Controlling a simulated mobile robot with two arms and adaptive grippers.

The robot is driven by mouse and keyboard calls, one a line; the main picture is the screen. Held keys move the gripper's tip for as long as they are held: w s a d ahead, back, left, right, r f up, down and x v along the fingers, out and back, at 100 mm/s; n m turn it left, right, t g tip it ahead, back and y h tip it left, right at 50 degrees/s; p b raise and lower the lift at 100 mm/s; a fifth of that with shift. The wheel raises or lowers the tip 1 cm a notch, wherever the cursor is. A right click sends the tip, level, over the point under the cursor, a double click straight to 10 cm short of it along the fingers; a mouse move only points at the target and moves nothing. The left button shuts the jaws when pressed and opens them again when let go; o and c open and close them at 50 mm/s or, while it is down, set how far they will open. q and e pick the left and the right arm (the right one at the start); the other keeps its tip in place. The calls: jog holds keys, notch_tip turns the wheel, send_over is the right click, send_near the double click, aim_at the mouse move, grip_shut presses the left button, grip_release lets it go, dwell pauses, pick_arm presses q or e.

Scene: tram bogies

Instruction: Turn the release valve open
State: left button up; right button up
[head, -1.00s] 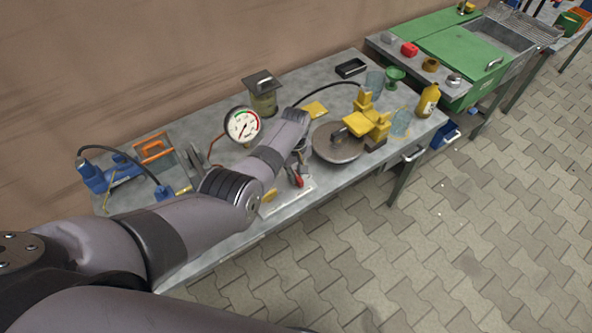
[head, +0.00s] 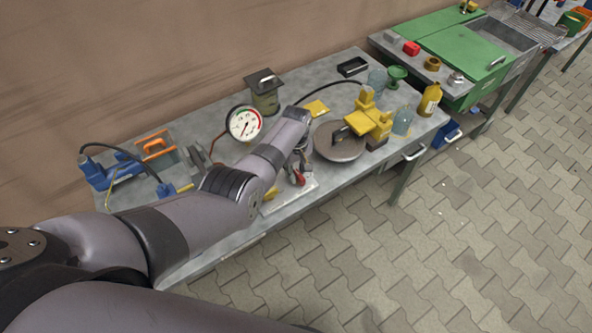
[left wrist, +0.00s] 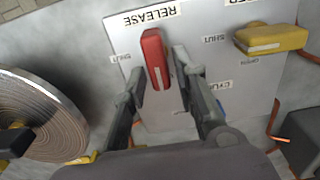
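The release valve is a red lever (left wrist: 155,58) on a pale panel (left wrist: 205,20), below a RELEASE label (left wrist: 150,14) in the left wrist view. It lies lengthwise up and down in that view. A SHUT label (left wrist: 121,58) is to its left; I see no OPEN label beside it. My left gripper (left wrist: 160,75) is open, with one finger on each side of the lever. Whether either finger touches it I cannot tell. In the head view the lever (head: 299,178) is small and partly hidden by my left arm. My right gripper is not in view.
A yellow lever (left wrist: 270,39) is right of the red one on the panel. A round ridged disc (left wrist: 45,115) is to the left.

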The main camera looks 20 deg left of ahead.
aim_at(296, 171)
pick_arm(q)
jog(key=shift+o, duration=0.6)
notch_tip(296, 171, up, 12)
dwell(0.4)
dwell(0.3)
